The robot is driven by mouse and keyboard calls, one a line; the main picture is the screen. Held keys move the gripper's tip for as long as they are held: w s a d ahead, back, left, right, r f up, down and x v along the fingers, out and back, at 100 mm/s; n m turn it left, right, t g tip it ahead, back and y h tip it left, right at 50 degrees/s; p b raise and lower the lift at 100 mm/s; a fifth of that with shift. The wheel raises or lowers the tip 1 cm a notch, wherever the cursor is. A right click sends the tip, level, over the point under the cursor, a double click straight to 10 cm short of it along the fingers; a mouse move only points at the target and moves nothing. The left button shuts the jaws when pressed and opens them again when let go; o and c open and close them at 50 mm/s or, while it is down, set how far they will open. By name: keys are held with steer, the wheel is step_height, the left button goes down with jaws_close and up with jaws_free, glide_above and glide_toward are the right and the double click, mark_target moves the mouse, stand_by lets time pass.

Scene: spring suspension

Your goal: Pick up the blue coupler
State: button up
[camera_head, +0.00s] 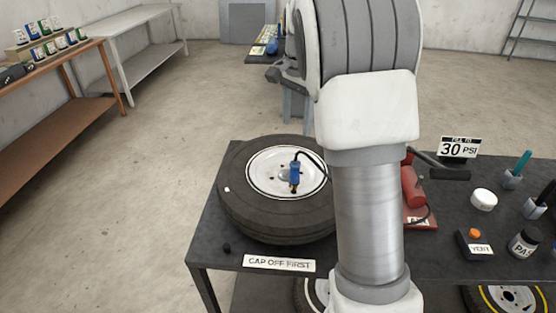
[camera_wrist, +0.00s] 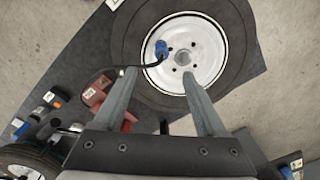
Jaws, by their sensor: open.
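The blue coupler (camera_head: 295,170) is on the white rim of a tyre (camera_head: 245,210) that lies flat on the dark table. A black hose runs from the coupler's top. In the wrist view the coupler (camera_wrist: 161,48) shows beyond my fingertips, roughly in line with the gap between them. My gripper (camera_wrist: 159,72) is open and empty, with its two grey fingers apart. It appears above the wheel, and nothing is between the fingers at their tips. In the head view my arm covers part of the table right of the tyre.
A red pump (camera_head: 412,187) stands right of my arm, with the hose near it. A "30 PSI" sign (camera_head: 459,147), a white round lid (camera_head: 484,199) and a black jar (camera_head: 524,243) are farther right. A "CAP OFF FIRST" label (camera_head: 279,263) is at the front edge.

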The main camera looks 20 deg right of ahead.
glide_toward(294, 172)
steer(key=f, duration=0.2)
steer(key=w+f, duration=0.1)
steer(key=f, duration=0.2)
steer(key=shift+d, duration=0.15)
steer(key=shift+w+d+f+p, duration=0.1)
steer(key=shift+f+p, duration=0.05)
steer(key=shift+f, duration=1.4)
steer(key=shift+w+d+f+p, duration=0.1)
steer(key=shift+f+p, duration=0.05)
steer(key=shift+f, duration=1.4)
jaws_close()
